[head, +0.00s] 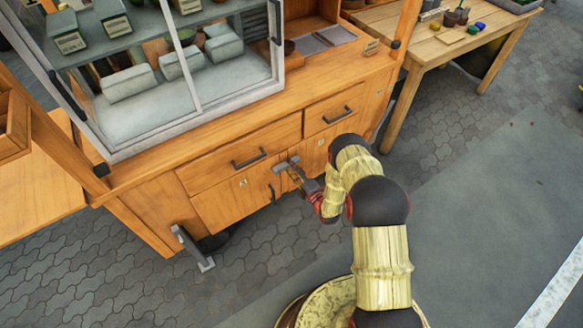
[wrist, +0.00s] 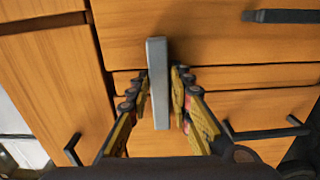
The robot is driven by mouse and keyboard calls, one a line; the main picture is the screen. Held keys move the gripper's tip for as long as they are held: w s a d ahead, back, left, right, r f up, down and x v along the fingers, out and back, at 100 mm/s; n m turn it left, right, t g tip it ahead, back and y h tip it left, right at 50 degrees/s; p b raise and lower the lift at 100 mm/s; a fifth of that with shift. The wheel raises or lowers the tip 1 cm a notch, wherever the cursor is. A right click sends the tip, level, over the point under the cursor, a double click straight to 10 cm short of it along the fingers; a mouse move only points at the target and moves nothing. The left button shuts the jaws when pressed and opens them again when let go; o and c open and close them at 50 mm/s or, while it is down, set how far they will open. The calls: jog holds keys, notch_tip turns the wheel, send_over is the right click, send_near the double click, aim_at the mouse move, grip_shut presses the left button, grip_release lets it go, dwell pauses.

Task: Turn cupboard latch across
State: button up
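The latch (wrist: 158,85) is a pale grey bar on the front of the wooden cupboard (head: 160,207). In the wrist view it runs nearly upright in the picture, between the two fingers. The latch's mount is hidden.
Dark handles sit nearby on a drawer (head: 248,158) and a lower door (head: 272,193). A glass-fronted case (head: 165,95) stands on the cupboard top. A wooden table (head: 450,40) stands to the right. Open paving (head: 450,150) lies right of my arm.

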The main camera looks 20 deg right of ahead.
jog(key=o, duration=0.3)
jog(key=v, duration=1.2)
dwell(0.5)
